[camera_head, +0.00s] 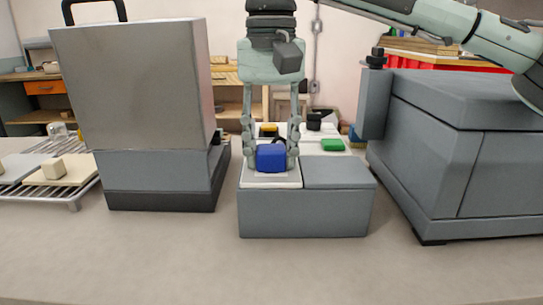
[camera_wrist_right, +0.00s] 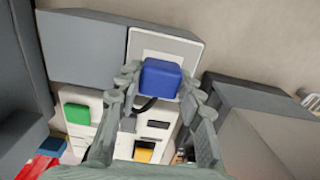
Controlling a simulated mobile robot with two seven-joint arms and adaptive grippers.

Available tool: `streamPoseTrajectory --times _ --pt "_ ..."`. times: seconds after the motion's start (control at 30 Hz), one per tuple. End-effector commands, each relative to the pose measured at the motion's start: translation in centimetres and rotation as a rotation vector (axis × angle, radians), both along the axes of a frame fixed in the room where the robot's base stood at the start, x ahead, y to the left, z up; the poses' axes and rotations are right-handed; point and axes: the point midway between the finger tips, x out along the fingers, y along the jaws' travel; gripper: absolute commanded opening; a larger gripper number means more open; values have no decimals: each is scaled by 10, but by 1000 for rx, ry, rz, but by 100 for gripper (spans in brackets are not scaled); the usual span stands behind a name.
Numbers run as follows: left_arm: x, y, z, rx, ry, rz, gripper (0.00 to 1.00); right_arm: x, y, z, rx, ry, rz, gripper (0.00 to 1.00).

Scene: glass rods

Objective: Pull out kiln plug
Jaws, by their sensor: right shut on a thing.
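A blue block-shaped plug (camera_head: 271,158) sits over a pale plate on top of a low grey box (camera_head: 305,212) in the middle of the table. My right gripper (camera_head: 271,155) points down from above, its two fingers on either side of the plug and shut on it. In the right wrist view the blue plug (camera_wrist_right: 161,78) lies between the fingertips (camera_wrist_right: 160,84), with a black cord at its near side. Whether the plug is still seated or slightly raised is hard to tell. My left gripper is not in view.
Behind the plug, a white panel holds a green block (camera_head: 332,145), a yellow block (camera_head: 268,130) and a black block (camera_head: 313,122). A tall grey unit (camera_head: 140,95) stands at left, a large grey cabinet (camera_head: 450,150) at right. The front table is clear.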

Motion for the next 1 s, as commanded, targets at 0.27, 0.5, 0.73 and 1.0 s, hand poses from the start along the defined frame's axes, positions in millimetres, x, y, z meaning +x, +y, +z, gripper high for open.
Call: streamPoseTrajectory --times 0.27,0.5,0.73,1.0 --pt "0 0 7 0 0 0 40 0 0 8 0 -1 0 0" --pt "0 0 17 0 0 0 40 0 0 18 0 -1 0 0" --pt "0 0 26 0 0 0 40 0 0 27 0 -1 0 0" --pt "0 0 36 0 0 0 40 0 0 37 0 -1 0 0"
